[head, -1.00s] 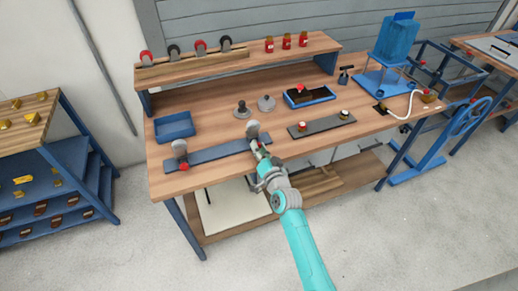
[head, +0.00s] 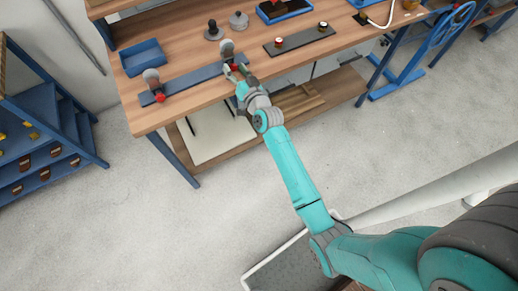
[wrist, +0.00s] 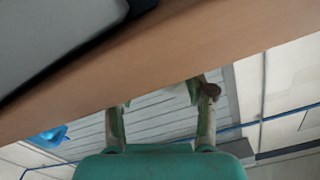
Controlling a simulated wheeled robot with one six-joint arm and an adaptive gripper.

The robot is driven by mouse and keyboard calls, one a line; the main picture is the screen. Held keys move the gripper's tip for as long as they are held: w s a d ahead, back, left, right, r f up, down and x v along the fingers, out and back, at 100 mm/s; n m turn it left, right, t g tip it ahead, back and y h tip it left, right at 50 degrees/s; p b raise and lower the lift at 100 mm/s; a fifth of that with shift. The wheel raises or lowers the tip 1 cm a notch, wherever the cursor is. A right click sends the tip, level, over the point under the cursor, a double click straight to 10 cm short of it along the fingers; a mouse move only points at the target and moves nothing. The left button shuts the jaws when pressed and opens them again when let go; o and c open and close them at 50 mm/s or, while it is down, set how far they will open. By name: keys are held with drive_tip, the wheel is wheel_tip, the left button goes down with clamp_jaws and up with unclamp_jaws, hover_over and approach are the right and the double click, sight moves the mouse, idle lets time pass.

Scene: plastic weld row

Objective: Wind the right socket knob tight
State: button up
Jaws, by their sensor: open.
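A long blue-grey rail (head: 190,81) lies along the front of the workbench and carries two sockets with grey rounded tops. The right socket (head: 227,47) has a small red knob (head: 233,67) low on its front side. The left socket (head: 151,76) has a red knob (head: 160,97) too. My gripper (head: 237,75) is at the right socket, just in front of its knob; I cannot tell whether it touches. In the wrist view my gripper (wrist: 161,105) has its two fingers wide apart, with a dark brown-red piece at the right fingertip.
A blue tray (head: 144,57) stands at the back left of the bench. A dark plate (head: 300,40) with two small knobbed pieces lies to the right. A dark-based handled piece (head: 213,31) and a grey one (head: 238,20) stand behind the rail. A blue shelf rack (head: 45,125) is at left.

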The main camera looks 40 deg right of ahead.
drive_tip(key=n, duration=0.3)
drive_tip(key=shift+r, duration=0.1)
drive_tip(key=s+a+f, duration=0.1)
drive_tip(key=s+a, duration=0.2)
drive_tip(key=s, duration=0.6)
drive_tip(key=s+a+f+n+y, duration=0.1)
drive_tip(key=s+a, duration=0.3)
drive_tip(key=s, duration=0.6)
drive_tip(key=s+a+f+n+g+y, duration=0.1)
drive_tip(key=s+a, duration=0.2)
drive_tip(key=s, duration=0.7)
drive_tip(key=shift+a+f, duration=0.2)
drive_tip(key=s+r+g, duration=0.1)
drive_tip(key=s+r, duration=0.3)
drive_tip(key=s, duration=0.7)
drive_tip(key=s+r+n+g, duration=0.1)
drive_tip(key=s+r, duration=0.3)
drive_tip(key=s, duration=0.8)
drive_tip(key=shift+s+a+r, duration=0.2)
drive_tip(key=shift+a+r, duration=0.1)
drive_tip(key=shift+r, duration=0.05)
